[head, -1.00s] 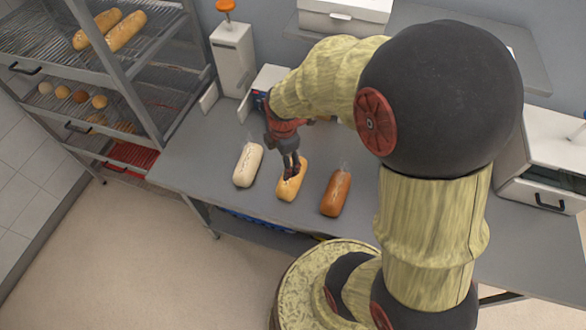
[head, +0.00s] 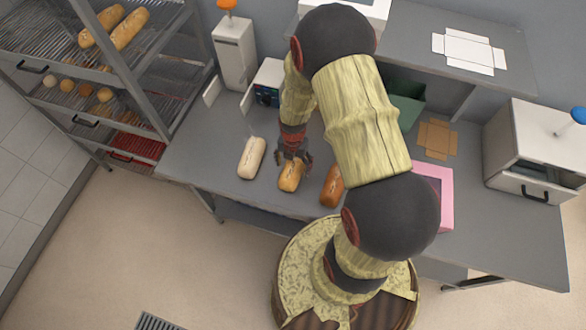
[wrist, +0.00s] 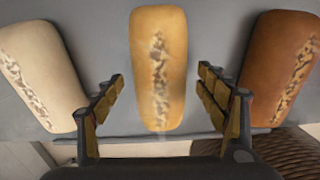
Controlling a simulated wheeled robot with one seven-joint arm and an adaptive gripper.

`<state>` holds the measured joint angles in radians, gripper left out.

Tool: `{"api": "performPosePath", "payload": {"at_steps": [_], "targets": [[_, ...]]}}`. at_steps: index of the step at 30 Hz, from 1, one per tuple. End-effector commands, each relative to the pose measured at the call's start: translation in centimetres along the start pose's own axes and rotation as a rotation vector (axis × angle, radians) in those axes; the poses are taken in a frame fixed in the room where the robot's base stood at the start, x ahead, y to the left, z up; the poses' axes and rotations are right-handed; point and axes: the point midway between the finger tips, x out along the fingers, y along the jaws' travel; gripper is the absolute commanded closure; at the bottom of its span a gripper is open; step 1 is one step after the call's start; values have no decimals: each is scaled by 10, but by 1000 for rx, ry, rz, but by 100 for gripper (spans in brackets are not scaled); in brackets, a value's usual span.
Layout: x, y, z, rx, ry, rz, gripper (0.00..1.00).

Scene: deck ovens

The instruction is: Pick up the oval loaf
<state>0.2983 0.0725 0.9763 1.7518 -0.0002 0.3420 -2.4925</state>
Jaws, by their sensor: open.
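Three long rounded loaves lie side by side on the grey table: a pale one (head: 251,158), a golden one (head: 291,177) in the middle and a dark brown one (head: 331,187). My gripper (head: 293,156) is open and empty over the back end of the golden loaf. In the wrist view the golden loaf (wrist: 158,70) lies between the two spread fingers, with a gap on each side. The pale loaf (wrist: 40,75) is beyond the left finger, the brown loaf (wrist: 283,70) beyond the right. My arm partly hides the brown loaf in the head view.
A rack (head: 120,60) with long breads and small rolls stands left. A white dispenser (head: 234,52) and a small device (head: 268,83) stand behind the loaves. A pink box (head: 447,190), flat brown carton (head: 437,138) and white cabinet (head: 535,150) are right.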

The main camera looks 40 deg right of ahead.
Motion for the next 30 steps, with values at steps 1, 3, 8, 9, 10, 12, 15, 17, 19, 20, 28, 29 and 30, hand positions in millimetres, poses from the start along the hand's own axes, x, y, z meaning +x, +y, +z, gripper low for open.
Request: {"api": "performPosePath", "payload": {"at_steps": [1, 3, 8, 9, 10, 12, 15, 17, 19, 20, 28, 29, 30], "targets": [[7, 0, 0, 0, 1, -1, 27], [15, 0, 0, 0, 1, -1, 27], [21, 0, 0, 1, -1, 1, 27], [21, 0, 0, 1, -1, 1, 27], [21, 0, 0, 1, -1, 1, 27], [21, 0, 0, 1, -1, 1, 27], [21, 0, 0, 1, -1, 1, 31], [21, 0, 0, 1, -1, 1, 34], [21, 0, 0, 1, -1, 1, 38], [21, 0, 0, 1, -1, 1, 40], [21, 0, 0, 1, -1, 1, 55], [21, 0, 0, 1, -1, 1, 57], [21, 0, 0, 1, -1, 1, 59]]}}
